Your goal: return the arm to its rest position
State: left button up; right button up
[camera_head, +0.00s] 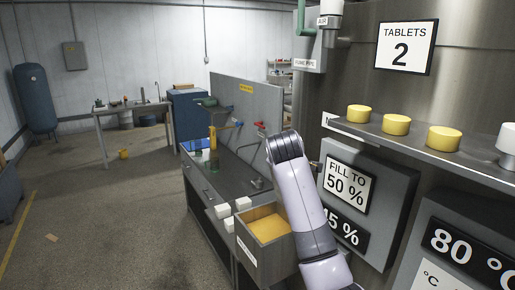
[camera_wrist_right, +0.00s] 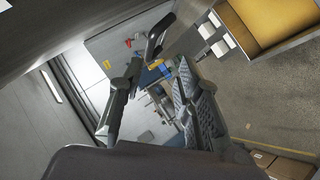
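My right arm (camera_head: 306,215) rises from the bottom of the head view, its dark rounded joint at the top, beside the yellow-filled bin. In the head view its gripper cannot be made out. In the wrist view the right gripper (camera_wrist_right: 158,90) has its two dark fingers spread apart, with nothing held between them. The bench and floor show beyond the fingers. My left arm and left gripper are in neither view.
An open bin with yellow contents (camera_head: 268,229) stands close left of the arm. White blocks (camera_head: 243,203) sit beside it on the bench (camera_head: 232,178). Right are a panel with a "FILL TO 50 %" sign (camera_head: 347,186) and a shelf with yellow tablets (camera_head: 396,125). The left floor is mostly open.

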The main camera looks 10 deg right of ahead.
jog(key=s+f+m+g+y, duration=0.1)
jog(key=s+f, duration=0.5)
jog(key=f, duration=0.3)
jog(key=s+d+f+m+g, duration=0.1)
jog(key=s+f+g, duration=0.1)
jog(key=s+f, duration=0.65)
jog(key=s+f+m+g+y, duration=0.1)
jog(key=s+f, duration=0.3)
jog(key=f, duration=0.6)
jog(key=s+a+f+m+g+y, duration=0.1)
jog(key=s+f, duration=0.2)
jog(key=s, duration=0.8)
jog(key=s+f+m+g, duration=0.15)
jog(key=s+f, duration=0.25)
jog(key=s, duration=0.7)
jog(key=s+a+f+m+g+y, duration=0.1)
jog(key=s+f+g, duration=0.15)
jog(key=s, duration=0.75)
notch_tip(320, 180, down, 32)
jog(key=s+b, duration=0.2)
jog(key=b, duration=0.6)
jog(key=s+d+f+b, duration=0.1)
jog(key=s+f+b, duration=0.2)
jog(key=s+f, duration=0.5)
jog(key=s+d+f+g+b, duration=0.1)
jog(key=s+f, duration=0.7)
jog(key=f, duration=0.8)
jog(key=shift+s+d+n+g+h+b, duration=0.4)
jog(key=shift+d+b, duration=0.3)
jog(key=shift+b, duration=0.55)
